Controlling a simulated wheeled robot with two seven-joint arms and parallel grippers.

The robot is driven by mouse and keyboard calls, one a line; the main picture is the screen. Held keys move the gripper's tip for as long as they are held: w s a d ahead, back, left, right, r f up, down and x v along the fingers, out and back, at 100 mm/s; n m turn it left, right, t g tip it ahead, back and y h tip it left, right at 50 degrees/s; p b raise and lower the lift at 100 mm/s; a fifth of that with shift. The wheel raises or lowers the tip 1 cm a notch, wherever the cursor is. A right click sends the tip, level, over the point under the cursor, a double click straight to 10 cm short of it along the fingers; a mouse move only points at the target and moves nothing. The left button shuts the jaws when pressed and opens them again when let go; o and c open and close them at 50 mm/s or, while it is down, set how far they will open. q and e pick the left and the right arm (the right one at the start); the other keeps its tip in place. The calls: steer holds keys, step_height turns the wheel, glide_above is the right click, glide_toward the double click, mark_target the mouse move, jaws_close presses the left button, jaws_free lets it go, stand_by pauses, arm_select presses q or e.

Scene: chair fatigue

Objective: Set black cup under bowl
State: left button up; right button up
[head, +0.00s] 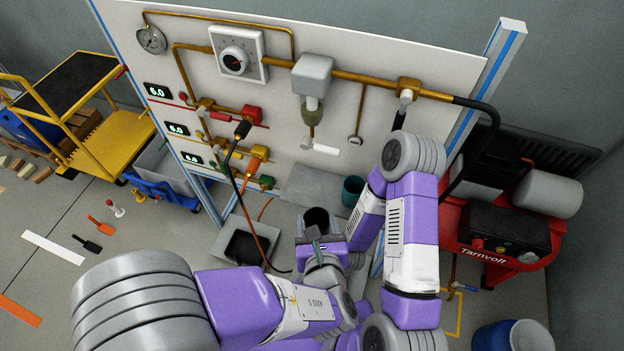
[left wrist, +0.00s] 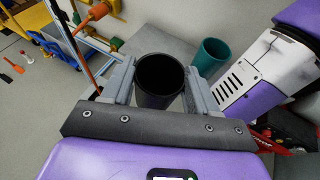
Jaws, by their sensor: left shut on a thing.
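The black cup (head: 317,218) is held upright in my left gripper (head: 320,237), low in front of the panel. In the left wrist view the black cup (left wrist: 160,78) sits between the two grey fingers of the left gripper (left wrist: 160,90), which touch its sides; its mouth is open and looks dark inside. The clear bowl (head: 314,110) hangs under a grey filter unit (head: 312,76) on the panel, above the cup and apart from it. My right arm bends at the right, and its gripper is not visible.
A teal cup (head: 352,190) stands on a grey surface (head: 308,185) just behind the black cup. A grey tray (head: 229,240) with dark contents lies to the left, with hoses hanging over it. A red compressor (head: 500,240) stands at the right.

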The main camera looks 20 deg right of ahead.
arm_select(q)
steer(key=shift+w+d+r, duration=0.15)
steer(key=shift+w, duration=0.05)
steer(key=shift+w+r+b+x, duration=0.2)
steer(key=shift+r+b+x, duration=0.3)
steer(key=shift+x, duration=2.4)
steer(key=shift+w+r+b+x, duration=0.2)
steer(key=shift+r+b+x, duration=0.3)
steer(key=shift+x, duration=2.4)
steer(key=shift+w+r+b+x, duration=0.15)
steer(key=shift+r+b+x, duration=0.35)
steer(key=shift+x, duration=2.4)
steer(key=shift+d+f, duration=0.1)
steer(key=shift+d, duration=0.05)
steer(key=shift+f, duration=0.1)
steer(key=o, duration=1.1)
